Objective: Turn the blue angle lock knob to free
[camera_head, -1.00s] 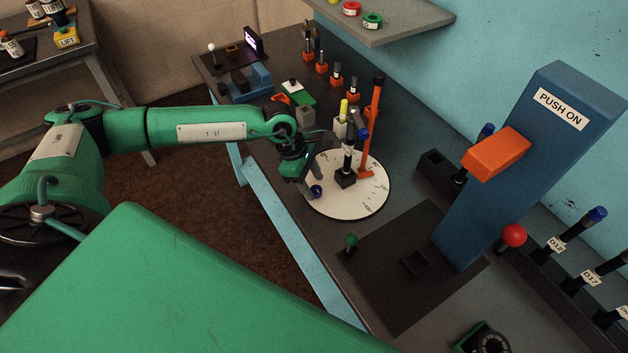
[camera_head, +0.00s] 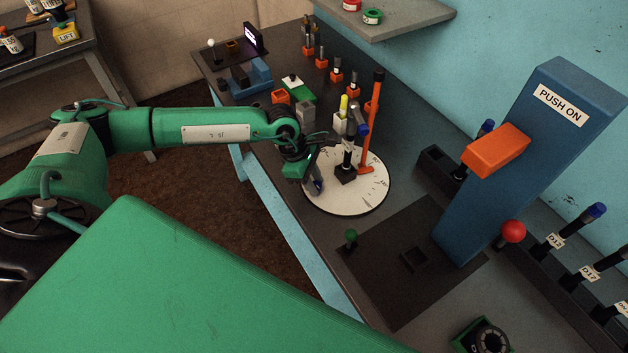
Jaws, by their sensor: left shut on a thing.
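On the dial stand a black block with an upright fitting (camera_head: 346,168) and a tall orange pointer arm (camera_head: 371,135). The dial has scale marks along its right rim. My right gripper is not in view.
A blue press column (camera_head: 530,165) labelled PUSH ON, with an orange block, stands to the right. A green-knobbed lever (camera_head: 351,236) is in front of the dial. Orange-based fittings (camera_head: 336,80) line the bench behind. A grey shelf (camera_head: 400,22) overhangs the back.

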